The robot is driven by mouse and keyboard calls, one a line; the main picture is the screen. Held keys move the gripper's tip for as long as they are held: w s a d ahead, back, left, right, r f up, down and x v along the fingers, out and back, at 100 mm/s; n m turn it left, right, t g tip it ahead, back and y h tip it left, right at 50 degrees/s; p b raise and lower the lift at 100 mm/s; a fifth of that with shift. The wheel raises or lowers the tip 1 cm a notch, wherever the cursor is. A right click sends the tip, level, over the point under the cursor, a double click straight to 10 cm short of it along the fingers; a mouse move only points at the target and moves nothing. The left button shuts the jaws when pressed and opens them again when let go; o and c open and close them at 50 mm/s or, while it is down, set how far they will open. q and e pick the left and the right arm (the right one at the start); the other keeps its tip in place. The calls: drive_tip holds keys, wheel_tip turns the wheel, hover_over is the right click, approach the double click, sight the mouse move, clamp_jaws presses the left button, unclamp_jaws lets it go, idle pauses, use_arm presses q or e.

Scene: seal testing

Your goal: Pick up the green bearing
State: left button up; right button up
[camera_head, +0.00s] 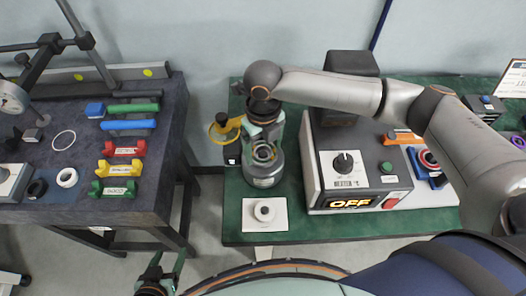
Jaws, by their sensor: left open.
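I cannot make out a clearly green bearing. A small ring-shaped part (263,152) shows at the top of a grey cylindrical pot (263,177) on the green bench; its colour is hard to tell. My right gripper (264,141) is directly over the pot, close to that ring, and I cannot tell whether it grips it. A green labelled holder (113,189) lies on the dark table at left, below yellow and red ones. My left gripper (166,268) is open and empty at the bottom edge, low between the tables, away from these parts.
A heater box (345,165) reading OFF stands right of the pot. A white ring (67,177), a black ring (37,188) and a dial gauge (12,97) are on the left table (75,205). A gap separates the tables.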

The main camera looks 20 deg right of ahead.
clamp_jaws()
drive_tip(key=shift+r, duration=0.7)
drive_tip(key=s+a+r, duration=0.7)
drive_tip(key=s+r, duration=0.4)
drive_tip(key=s, duration=0.1)
drive_tip(key=shift+r, duration=0.35)
